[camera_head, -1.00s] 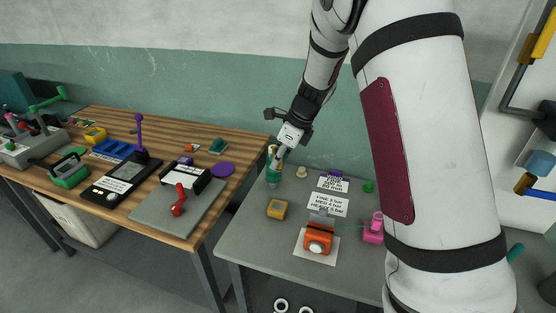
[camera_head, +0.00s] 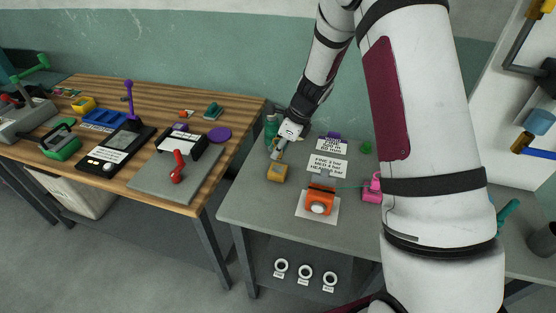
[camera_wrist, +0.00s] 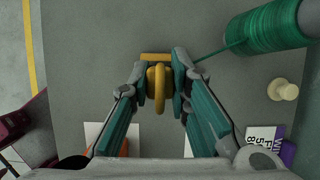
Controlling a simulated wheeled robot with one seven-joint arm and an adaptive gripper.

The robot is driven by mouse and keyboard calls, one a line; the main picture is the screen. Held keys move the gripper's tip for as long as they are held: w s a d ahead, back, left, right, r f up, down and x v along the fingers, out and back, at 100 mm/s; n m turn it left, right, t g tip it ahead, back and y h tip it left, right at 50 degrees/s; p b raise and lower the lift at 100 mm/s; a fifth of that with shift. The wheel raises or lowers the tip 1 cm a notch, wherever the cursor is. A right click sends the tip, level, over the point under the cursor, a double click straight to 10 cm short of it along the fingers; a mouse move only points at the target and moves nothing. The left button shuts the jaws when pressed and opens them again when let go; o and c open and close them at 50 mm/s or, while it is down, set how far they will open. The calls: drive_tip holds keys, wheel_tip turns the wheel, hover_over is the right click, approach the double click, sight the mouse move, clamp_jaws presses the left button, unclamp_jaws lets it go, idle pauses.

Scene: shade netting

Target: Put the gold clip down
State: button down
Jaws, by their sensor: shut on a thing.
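The gold clip (camera_wrist: 158,88) is a rounded gold loop between my two finger pads in the wrist view. My gripper (camera_wrist: 160,82) is shut on it. A flat gold bar shows just beyond the loop; I cannot tell whether it belongs to the clip or to the yellow block (camera_head: 277,173) on the grey table. In the head view my gripper (camera_head: 279,153) is close above that block, and the clip is too small to make out. A green thread runs from the green spool (camera_wrist: 262,28) to my right finger.
The grey table (camera_head: 260,208) also holds an orange device (camera_head: 320,200) on white paper, a pink item (camera_head: 372,187) and white printed cards (camera_head: 328,166). A cream knob (camera_wrist: 284,89) stands right of my gripper. The wooden bench (camera_head: 225,160) is to the left.

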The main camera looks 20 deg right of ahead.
sight(278, 169)
drive_tip(key=shift+f, duration=2.35)
drive_tip(key=shift+f, duration=0.2)
drive_tip(key=c, duration=1.5)
unclamp_jaws()
drive_tip(key=shift+r, duration=0.1)
